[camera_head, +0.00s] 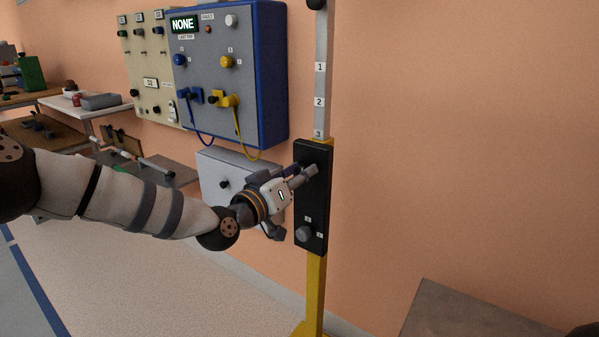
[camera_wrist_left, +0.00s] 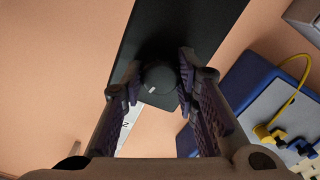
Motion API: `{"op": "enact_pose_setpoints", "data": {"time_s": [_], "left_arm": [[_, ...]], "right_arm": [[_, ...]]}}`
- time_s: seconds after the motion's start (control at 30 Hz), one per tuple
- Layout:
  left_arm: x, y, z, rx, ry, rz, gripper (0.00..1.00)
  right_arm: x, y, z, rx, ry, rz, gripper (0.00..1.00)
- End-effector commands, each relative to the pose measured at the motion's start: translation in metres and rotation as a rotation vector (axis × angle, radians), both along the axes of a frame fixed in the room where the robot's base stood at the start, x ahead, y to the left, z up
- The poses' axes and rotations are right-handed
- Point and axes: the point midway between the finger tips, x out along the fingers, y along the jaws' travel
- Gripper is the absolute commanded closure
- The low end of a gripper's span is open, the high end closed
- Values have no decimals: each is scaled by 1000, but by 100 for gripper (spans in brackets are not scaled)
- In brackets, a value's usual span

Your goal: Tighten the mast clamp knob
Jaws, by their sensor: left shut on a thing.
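The mast (camera_head: 319,90) is a pale upright bar marked 1, 2 and 3, standing in a yellow post (camera_head: 315,285). A black clamp block (camera_head: 313,215) sits on the post just below the 3 mark. My left gripper (camera_head: 306,174) is at the upper part of the block. In the left wrist view, its fingers (camera_wrist_left: 159,90) are shut on a round black knob (camera_wrist_left: 157,78) with a short white mark. That knob is hidden behind the fingers in the head view. A grey knob (camera_head: 304,233) on the lower block is free. My right gripper is not in view.
A blue-edged panel (camera_head: 215,125) reading NONE, with blue and yellow cables, hangs left of the mast. A pale box (camera_head: 212,180) is below it. Shelves with objects stand far left. A grey surface (camera_head: 460,315) is at lower right.

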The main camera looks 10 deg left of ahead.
Motion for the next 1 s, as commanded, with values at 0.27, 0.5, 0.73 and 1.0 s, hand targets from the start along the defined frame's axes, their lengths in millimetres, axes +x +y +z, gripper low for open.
{"op": "enact_pose_setpoints", "data": {"time_s": [0.27,0.5,0.73,1.0], "left_arm": [[-1,-1,5,245,-104,-2,100],[0,-1,5,457,-192,-1,100],[0,-1,5,658,-274,-1,100],[0,-1,4,890,-368,-1,100]], "right_arm": [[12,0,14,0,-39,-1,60],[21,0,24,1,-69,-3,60],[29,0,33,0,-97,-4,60],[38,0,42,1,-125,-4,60]]}}
